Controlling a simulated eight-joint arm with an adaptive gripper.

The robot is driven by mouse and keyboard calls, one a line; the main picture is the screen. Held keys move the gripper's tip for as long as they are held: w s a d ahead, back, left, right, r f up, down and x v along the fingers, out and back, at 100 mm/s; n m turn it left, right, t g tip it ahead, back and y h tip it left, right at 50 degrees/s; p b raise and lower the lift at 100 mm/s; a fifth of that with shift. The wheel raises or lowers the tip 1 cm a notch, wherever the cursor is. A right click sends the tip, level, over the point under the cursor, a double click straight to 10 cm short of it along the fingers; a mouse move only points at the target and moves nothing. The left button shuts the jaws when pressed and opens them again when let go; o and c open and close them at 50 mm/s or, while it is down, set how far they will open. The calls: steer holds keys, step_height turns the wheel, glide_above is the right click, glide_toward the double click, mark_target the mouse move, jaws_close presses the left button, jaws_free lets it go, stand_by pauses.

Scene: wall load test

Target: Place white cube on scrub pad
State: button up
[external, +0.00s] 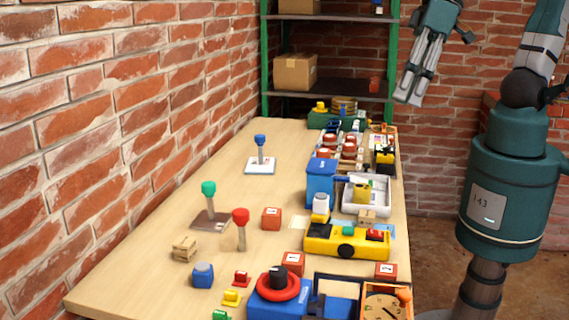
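My gripper (410,98) hangs high at the upper right, past the table's right edge and well above the table top. Its fingers point down and nothing shows between them; their spacing is too small to judge. I cannot clearly pick out a white cube. A small white block-like piece (321,201) with a yellowish lower part stands in front of the blue bin, but its shape is unclear. No scrub pad can be told for certain. A flat cream square (299,222) lies on the table beside that piece, and a light blue flat piece (387,231) lies farther right.
The wooden table (150,272) runs along a brick wall. A blue bin (320,183), a white tray (350,208) and a yellow tool-like body (329,240) crowd its right side. Upright handles with green (208,188), red (240,215) and blue (260,140) tops stand leftward.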

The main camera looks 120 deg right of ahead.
steer(key=s+a+r+n+t, duration=0.2)
steer(key=s+a+n, duration=0.2)
steer(key=s+n, duration=0.3)
steer(key=shift+a+n+y, duration=0.3)
steer(key=shift+a+n, duration=0.05)
steer(key=shift+n, duration=0.45)
